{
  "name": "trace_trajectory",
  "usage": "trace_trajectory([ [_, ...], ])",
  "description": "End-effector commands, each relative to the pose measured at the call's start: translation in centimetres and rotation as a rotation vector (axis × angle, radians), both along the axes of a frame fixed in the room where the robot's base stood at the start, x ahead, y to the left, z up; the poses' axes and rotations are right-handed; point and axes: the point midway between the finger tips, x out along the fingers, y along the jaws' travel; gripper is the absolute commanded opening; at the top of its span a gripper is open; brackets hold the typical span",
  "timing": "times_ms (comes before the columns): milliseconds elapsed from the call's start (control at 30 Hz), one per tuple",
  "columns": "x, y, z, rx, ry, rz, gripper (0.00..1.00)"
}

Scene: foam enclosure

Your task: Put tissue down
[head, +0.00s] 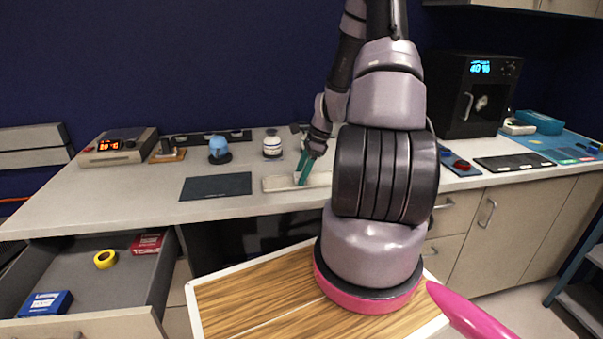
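My arm reaches over the grey counter (70,190), and my gripper (304,170) points down at its middle. A flat, pale, long piece (282,183) lies on the counter under and beside my gripper. It may be the tissue or its tray; it is too small to tell. A teal part shows at my gripper's end, touching or just above the pale piece. Whether the fingers are open or hold something cannot be made out. My arm hides the counter to the right of this spot.
A dark mat (216,186) lies left of my gripper. Behind stand a blue round item (219,149) and a white jar (272,146). A soldering station (118,146) is far left, a black oven (476,95) right. An open drawer (82,324) holds yellow tape (105,259) and boxes.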

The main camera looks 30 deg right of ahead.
Motion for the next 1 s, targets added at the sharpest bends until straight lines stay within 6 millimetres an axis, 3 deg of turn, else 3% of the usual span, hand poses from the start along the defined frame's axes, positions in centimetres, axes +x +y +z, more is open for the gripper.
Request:
trace_trajectory([
  [367, 0.0, -0.2, 0.7, -0.001, -0.001, 0.0, 0.65],
  [800, -0.9, -3.4, 8.7, -0.004, -0.003, -0.002, 0.65],
  [1000, -1.2, -4.3, 10.9, -0.001, -0.001, 0.0, 0.65],
])
